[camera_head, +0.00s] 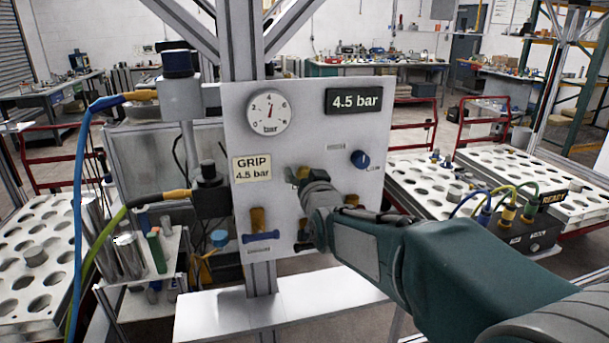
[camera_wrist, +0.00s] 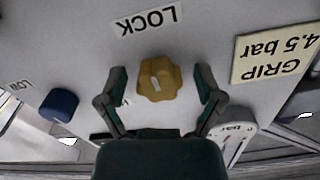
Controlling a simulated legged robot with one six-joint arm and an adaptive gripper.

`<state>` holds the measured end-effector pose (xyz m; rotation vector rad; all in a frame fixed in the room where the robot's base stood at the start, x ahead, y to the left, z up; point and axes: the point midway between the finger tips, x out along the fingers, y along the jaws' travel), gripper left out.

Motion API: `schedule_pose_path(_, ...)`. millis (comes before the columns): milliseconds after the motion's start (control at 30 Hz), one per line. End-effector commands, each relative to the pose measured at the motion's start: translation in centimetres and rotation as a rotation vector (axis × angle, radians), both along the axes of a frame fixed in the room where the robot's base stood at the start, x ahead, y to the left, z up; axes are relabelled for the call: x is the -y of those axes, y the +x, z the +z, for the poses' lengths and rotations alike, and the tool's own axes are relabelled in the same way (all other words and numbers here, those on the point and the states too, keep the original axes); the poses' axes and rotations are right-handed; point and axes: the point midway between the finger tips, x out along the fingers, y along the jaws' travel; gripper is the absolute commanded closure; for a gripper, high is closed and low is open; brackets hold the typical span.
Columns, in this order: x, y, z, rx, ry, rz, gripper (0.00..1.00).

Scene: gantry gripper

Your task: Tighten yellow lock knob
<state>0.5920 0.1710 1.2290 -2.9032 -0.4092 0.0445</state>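The yellow lock knob (camera_wrist: 158,79) is a lobed knob with a pale slot mark on its face, on the grey panel by the LOCK label (camera_wrist: 147,19). My gripper (camera_wrist: 162,84) is open in the wrist view. One finger is on each side of the knob, with a visible gap on both sides. I cannot tell how far the fingertips reach along the knob's depth.
A blue knob (camera_head: 360,159) sits on the panel's right side. A pressure gauge (camera_head: 268,112) and a 4.5 bar display (camera_head: 353,99) are above. Hoses hang left of the panel.

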Motion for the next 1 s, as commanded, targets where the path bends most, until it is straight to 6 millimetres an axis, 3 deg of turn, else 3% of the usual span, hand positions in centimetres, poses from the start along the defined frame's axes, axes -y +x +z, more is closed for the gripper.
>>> schedule_pose_path(367, 0.2, -0.6, 0.1, 0.001, -0.001, 0.000, 0.13)
schedule_pose_path(1000, 2.9, -10.4, -0.1, 0.000, -0.001, 0.000, 0.13)
